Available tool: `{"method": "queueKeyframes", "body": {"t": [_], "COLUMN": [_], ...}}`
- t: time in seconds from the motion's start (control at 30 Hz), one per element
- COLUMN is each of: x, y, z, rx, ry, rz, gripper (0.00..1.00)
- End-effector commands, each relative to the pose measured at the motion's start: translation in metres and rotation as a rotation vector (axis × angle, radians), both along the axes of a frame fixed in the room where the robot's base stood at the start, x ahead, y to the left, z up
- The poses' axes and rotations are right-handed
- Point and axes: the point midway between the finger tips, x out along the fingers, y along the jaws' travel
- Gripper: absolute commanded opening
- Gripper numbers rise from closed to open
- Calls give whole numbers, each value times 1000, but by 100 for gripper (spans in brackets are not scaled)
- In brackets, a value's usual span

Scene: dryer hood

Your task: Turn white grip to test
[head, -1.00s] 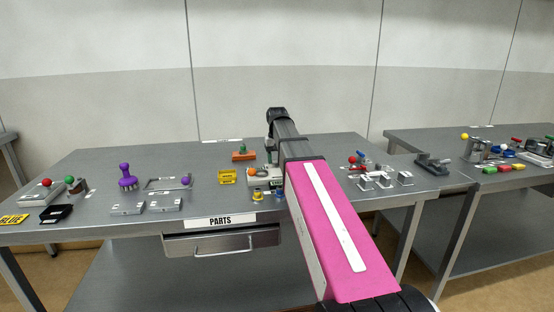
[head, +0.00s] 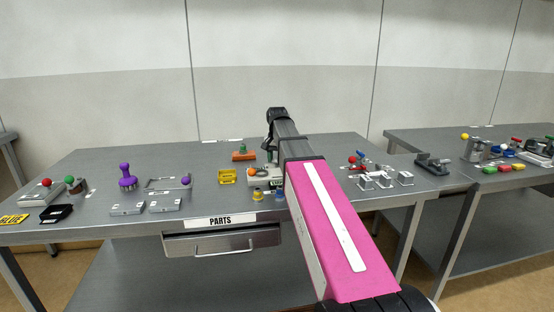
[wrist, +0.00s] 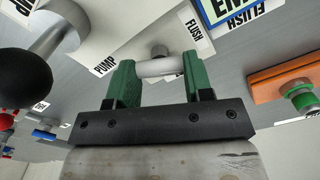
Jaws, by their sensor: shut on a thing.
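In the wrist view, my gripper (wrist: 160,72) has its two green fingers on either side of a short white grip (wrist: 158,68), one at each end. The grip lies crosswise between them, in front of a grey metal post (wrist: 159,51). A label reading PUMP (wrist: 105,62) is to the left of the post and one reading FLUSH (wrist: 194,30) is to the upper right. I cannot read a TEST label. In the head view, my pink arm hides much of the device, and the grip cannot be made out there.
In the head view, a yellow block (head: 227,177) and purple knob (head: 127,178) stand left on the grey table (head: 90,215).

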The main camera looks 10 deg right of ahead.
Motion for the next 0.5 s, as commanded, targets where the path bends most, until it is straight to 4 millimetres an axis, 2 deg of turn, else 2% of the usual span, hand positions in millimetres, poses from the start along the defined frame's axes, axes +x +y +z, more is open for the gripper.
{"method": "queueKeyframes", "body": {"t": [0.5], "x": [0], "y": [0], "z": [0], "rx": [1], "ry": [0], "rz": [-490], "gripper": [23]}}
